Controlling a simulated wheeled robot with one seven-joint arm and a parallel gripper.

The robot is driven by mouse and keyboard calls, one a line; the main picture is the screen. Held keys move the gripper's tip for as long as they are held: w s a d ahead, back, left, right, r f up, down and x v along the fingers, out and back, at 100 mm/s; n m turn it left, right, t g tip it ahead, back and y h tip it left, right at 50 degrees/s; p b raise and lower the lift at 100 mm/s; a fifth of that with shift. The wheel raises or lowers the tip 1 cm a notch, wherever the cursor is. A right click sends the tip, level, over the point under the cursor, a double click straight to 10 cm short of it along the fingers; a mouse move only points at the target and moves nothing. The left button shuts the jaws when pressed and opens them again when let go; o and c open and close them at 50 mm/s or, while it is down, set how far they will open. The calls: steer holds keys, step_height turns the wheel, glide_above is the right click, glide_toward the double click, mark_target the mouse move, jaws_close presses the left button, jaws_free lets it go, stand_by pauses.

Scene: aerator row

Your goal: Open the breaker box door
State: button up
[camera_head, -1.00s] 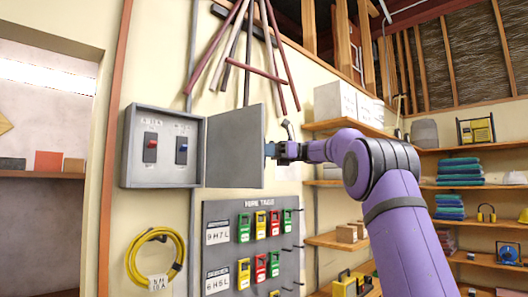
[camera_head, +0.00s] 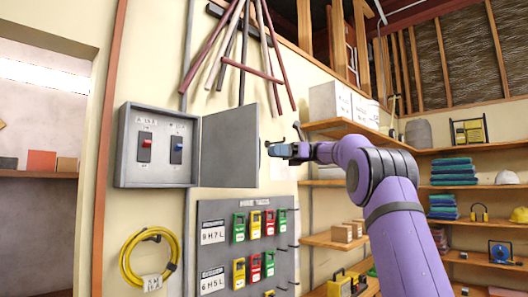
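The grey breaker box (camera_head: 156,180) is mounted on the cream wall at left. Its door (camera_head: 230,146) is hinged on the box's right side and stands swung wide open to the right. Inside the box, a red-tipped switch (camera_head: 145,148) and a blue-tipped switch (camera_head: 177,150) are exposed. My gripper (camera_head: 270,147) is just right of the door's free edge, at about mid-height. A narrow gap shows between them, and the gripper appears to hold nothing. Its fingers are too small and side-on to tell whether they are open or shut.
Below the door hangs a grey tag board (camera_head: 212,260) with coloured tags and pegs. A coiled yellow cable (camera_head: 126,262) hangs below the box. Wooden shelves (camera_head: 330,240) with boxes stand to the right. Pipes (camera_head: 235,50) lean above the box.

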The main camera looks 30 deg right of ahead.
steer(key=v, duration=0.4)
steer(key=shift+s+d, duration=0.1)
steer(key=shift+d, duration=0.2)
stand_by(0.3)
